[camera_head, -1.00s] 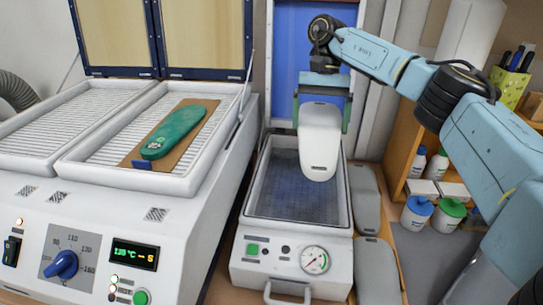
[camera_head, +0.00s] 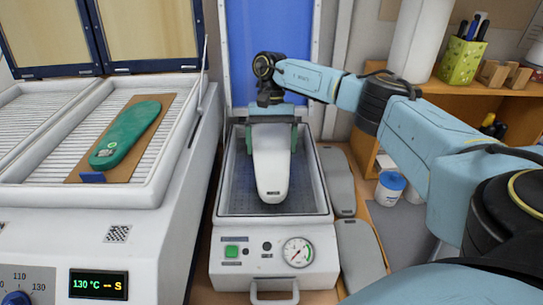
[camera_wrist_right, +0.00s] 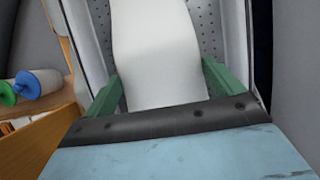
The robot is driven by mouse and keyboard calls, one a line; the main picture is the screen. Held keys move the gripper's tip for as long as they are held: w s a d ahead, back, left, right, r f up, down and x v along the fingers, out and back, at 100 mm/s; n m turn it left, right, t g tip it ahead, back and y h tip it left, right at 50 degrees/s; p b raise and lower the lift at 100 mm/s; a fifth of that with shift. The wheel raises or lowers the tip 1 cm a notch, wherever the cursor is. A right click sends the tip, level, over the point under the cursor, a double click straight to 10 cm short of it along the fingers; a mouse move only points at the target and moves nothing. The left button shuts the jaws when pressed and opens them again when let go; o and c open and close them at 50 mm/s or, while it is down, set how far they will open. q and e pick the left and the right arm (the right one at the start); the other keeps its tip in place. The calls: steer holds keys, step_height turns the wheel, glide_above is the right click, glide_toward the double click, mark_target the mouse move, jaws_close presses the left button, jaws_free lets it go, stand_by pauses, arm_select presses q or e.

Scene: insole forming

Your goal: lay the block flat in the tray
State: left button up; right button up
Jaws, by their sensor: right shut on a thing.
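The block (camera_head: 270,165) is white and shaped like a shoe sole. In the head view it is over the tray (camera_head: 225,190), its narrow end with a dark label toward me. My right gripper (camera_head: 271,140) is shut on the block's far end, with green fingers on either side. The right wrist view shows the block (camera_wrist_right: 157,50) between the fingers, over the perforated tray floor. I cannot tell whether the block touches the floor. My left gripper is not in view.
The heater (camera_head: 150,225) with a green insole (camera_head: 125,135) on a brown board stands at the left. Grey pads (camera_head: 337,180) lie right of the tray's machine. A shelf (camera_head: 510,100) with a pen holder is at the right. A blue panel (camera_head: 268,50) stands behind.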

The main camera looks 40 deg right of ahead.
mark_target(271, 146)
step_height(271, 146, down, 4)
steer(key=shift+f, duration=0.25)
steer(key=o, duration=1)
steer(key=shift+f, duration=0.1)
steer(key=b+v, duration=0.1)
steer(key=v, duration=0.9)
steer(key=shift+w+r, duration=0.15)
steer(key=shift+r, duration=0.15)
steer(key=shift+v, duration=0.75)
